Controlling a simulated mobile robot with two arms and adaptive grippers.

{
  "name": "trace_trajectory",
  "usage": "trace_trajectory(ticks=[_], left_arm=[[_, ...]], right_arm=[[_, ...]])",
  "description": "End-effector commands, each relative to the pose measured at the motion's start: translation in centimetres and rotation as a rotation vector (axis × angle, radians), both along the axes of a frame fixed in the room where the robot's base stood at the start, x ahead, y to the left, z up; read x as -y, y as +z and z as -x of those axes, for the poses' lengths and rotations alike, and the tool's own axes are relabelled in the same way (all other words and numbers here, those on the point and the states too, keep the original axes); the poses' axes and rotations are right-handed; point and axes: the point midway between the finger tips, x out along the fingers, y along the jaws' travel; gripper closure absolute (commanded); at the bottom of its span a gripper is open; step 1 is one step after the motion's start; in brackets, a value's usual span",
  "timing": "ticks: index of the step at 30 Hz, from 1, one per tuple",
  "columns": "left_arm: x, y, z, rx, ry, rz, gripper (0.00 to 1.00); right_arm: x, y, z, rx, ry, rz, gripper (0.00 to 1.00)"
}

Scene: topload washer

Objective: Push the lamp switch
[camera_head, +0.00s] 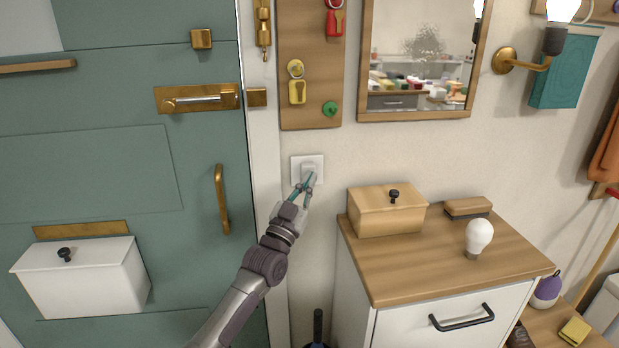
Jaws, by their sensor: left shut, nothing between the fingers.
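The lamp switch (297,164) is a white square plate on the wall, between the door frame and the mirror, below the key board. My left gripper (309,180) is shut and empty, with its fingertips over the lower right part of the switch. The fingers hide part of the rocker, and I cannot tell whether they touch it. The wall lamp (508,60) has a brass arm and a bright white bulb at the upper right. My right gripper is not in view.
A green door (90,185) with brass handles fills the left. A white cabinet with a wooden top (400,278) stands right of my arm, bearing a wooden box (385,215), a brush (468,207) and a loose bulb (479,236). A mirror (415,115) hangs above.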

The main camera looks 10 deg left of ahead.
Motion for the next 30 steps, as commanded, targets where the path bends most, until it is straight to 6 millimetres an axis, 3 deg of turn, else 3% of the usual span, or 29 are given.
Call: trace_trajectory(ticks=[11,30], left_arm=[[-0.1,0.0,-0.1,-0.001,0.0,0.0,1.0],[0.5,0.0,1.3,-0.001,0.0,0.0,1.0]], right_arm=[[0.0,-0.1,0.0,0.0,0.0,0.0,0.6],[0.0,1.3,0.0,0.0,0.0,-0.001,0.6]])
